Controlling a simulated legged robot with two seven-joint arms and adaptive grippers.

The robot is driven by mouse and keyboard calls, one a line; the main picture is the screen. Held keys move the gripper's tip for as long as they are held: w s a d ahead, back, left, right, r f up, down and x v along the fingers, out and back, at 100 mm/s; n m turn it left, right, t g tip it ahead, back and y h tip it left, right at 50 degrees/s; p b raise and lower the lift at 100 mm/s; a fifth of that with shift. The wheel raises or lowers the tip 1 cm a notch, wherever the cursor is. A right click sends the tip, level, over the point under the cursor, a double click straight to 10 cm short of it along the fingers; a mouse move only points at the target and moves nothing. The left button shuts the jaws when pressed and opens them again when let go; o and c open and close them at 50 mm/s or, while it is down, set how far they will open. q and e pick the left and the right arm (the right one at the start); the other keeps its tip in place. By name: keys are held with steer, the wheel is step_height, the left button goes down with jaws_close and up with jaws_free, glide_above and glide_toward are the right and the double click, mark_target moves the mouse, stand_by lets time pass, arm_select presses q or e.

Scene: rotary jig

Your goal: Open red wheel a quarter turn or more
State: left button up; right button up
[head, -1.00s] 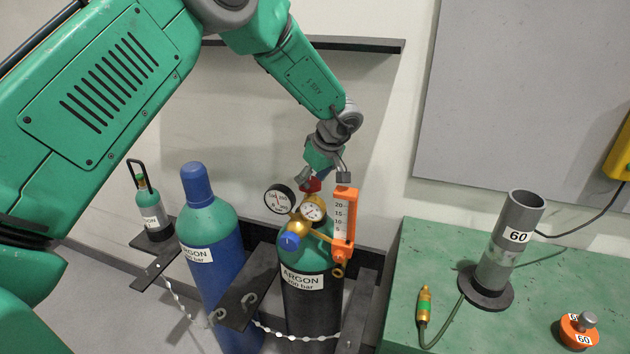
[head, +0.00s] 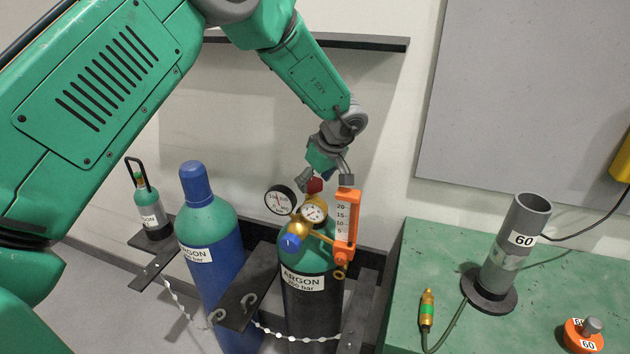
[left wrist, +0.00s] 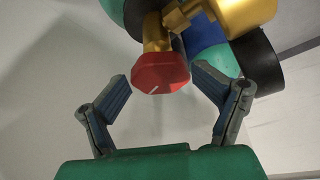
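The red wheel (head: 314,186) sits on top of the black argon cylinder (head: 309,310), behind the brass regulator. In the left wrist view the red wheel (left wrist: 160,73) shows a short white mark on its face. My left gripper (head: 325,183) is above the cylinder with its fingers around the wheel's place. In the left wrist view the left gripper (left wrist: 166,88) is open, one finger on each side of the wheel, with gaps between the fingers and the wheel. My right gripper is in neither view.
Two gauges (head: 280,200), a blue knob (head: 291,243) and an orange flowmeter (head: 346,225) crowd the cylinder top. A blue argon cylinder (head: 213,275) stands to the left. A green table (head: 420,260) with a grey tube (head: 515,240) is at right.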

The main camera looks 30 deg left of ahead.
mark_target(310, 183)
arm_select(q)
steer(key=shift+s+d+r+p, duration=0.1)
steer(key=shift+r+p, duration=0.6)
steer(key=shift+r, duration=0.1)
steer(key=shift+s+d+r+p, duration=0.1)
steer(key=shift+r+p, duration=0.6)
steer(key=shift+r, duration=0.05)
steer(key=p+v, duration=0.5)
steer(key=v, duration=0.7)
steer(key=shift+d+r, duration=0.15)
steer(key=shift+d, duration=0.05)
steer(key=shift+s, duration=0.15)
steer(key=w+v, duration=0.1)
steer(key=v, duration=1)
steer(key=shift+s+r, duration=0.4)
steer(key=shift+s, duration=0.05)
steer(key=shift+d, duration=0.15)
